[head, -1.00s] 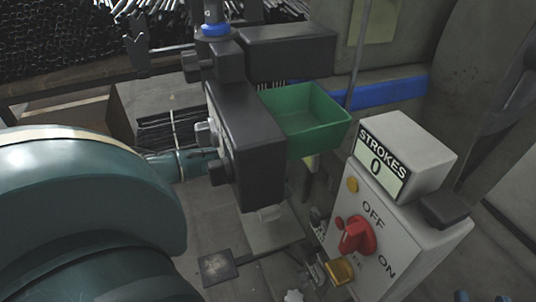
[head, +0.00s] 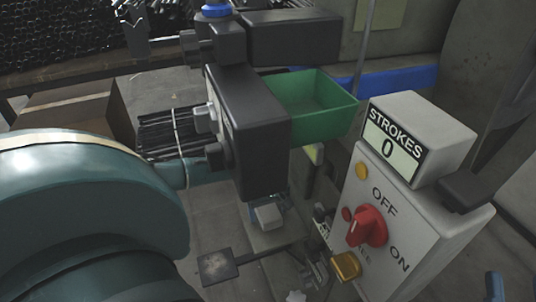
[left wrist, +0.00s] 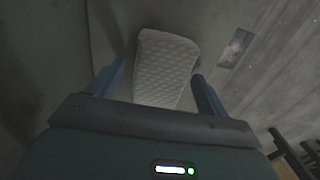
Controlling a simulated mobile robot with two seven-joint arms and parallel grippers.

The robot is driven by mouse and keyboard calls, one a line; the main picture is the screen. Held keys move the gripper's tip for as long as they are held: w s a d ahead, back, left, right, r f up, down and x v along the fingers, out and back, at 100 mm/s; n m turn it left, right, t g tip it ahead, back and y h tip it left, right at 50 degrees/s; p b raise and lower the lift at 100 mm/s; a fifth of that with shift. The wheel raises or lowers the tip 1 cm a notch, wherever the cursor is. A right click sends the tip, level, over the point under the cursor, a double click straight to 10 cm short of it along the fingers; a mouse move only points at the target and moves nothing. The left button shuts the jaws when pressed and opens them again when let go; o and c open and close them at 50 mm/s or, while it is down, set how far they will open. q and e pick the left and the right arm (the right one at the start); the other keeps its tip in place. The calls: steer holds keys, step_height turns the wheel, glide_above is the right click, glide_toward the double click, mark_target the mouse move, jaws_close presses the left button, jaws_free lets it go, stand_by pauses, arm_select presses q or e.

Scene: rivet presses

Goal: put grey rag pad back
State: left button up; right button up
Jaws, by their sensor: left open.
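The grey rag pad (left wrist: 166,62) shows in the left wrist view as a pale, quilted, rounded slab on a dull grey surface. My left gripper (left wrist: 158,78) is open, with its two blue fingers on either side of the pad's near part. A small gap seems to show at each side, and I cannot tell how far the fingers are above the pad. In the head view my left arm passes behind the press head (head: 245,130), which hides most of that gripper. Small blue tips at the bottom right corner may be my right gripper.
A green bin (head: 315,108) is fixed beside the press head. A control box (head: 400,215) with a red switch and a STROKES counter (head: 425,140) reading 0 stands at right. A cardboard box (head: 75,115) and racked tubes (head: 60,40) are at back left.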

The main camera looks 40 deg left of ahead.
mark_target(268, 209)
arm_select(q)
steer(key=shift+r, duration=0.15)
step_height(268, 209, up, 4)
steer(key=p, duration=0.2)
steer(key=shift+p, duration=0.35)
step_height(268, 209, up, 8)
steer(key=p, duration=0.4)
arm_select(e)
steer(key=shift+s+d+f+m+g+h, duration=0.2)
steer(key=shift+s+f+g+h, duration=0.15)
steer(key=shift+f+h, duration=0.3)
steer(key=shift+s+d+f+m+g+h, duration=0.1)
steer(key=shift+s+f+m+g+h, duration=0.1)
steer(key=shift+f+g+h, duration=0.4)
steer(key=shift+r, duration=0.1)
